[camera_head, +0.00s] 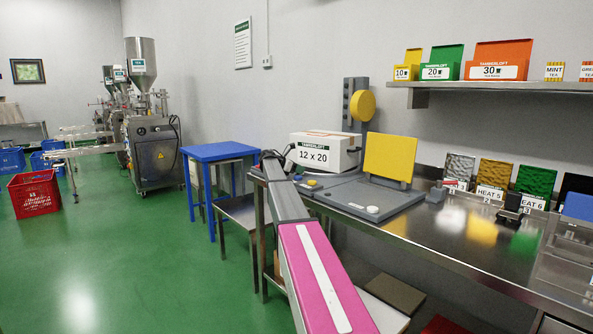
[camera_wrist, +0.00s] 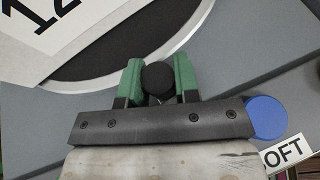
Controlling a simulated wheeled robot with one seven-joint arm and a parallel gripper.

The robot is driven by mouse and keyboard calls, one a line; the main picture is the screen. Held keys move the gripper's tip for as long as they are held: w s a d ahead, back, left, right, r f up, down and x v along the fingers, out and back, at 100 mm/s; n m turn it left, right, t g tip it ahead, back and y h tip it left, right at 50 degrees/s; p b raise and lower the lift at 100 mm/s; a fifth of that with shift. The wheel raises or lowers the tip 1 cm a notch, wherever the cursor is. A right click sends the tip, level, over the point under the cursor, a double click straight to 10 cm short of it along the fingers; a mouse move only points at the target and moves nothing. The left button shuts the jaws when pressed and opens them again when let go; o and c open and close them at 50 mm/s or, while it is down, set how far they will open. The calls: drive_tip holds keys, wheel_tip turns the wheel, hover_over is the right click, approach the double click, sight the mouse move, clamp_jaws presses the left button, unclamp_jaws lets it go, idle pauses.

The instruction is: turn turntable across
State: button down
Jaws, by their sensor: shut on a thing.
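The turntable (camera_wrist: 105,72) shows in the wrist view as a dark disc with a pale rim, set in a grey surface. A round black knob (camera_wrist: 158,77) stands at its edge. My gripper (camera_wrist: 158,70) has its green fingers on either side of the knob and is shut on it. A white carton (camera_head: 325,152) marked 12 x 20 stands over the turntable area in the head view. Its label (camera_wrist: 45,18) shows at the top left of the wrist view. In the head view my arm hides most of the turntable, and the knob cannot be made out.
A blue round button (camera_wrist: 267,118) lies right of my gripper. A grey station with a yellow panel (camera_head: 390,160) and a yellow disc (camera_head: 362,105) on a post stand beside the carton. A blue table (camera_head: 220,152) is to the left. Small stands line the steel bench (camera_head: 450,235) at right.

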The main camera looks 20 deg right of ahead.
drive_tip(key=c, duration=1.1)
unclamp_jaws()
drive_tip(key=shift+c, duration=0.2)
drive_tip(key=v, duration=1)
drive_tip(key=shift+a+r, duration=0.15)
drive_tip(key=shift+a, duration=0.2)
drive_tip(key=shift+a, duration=0.15)
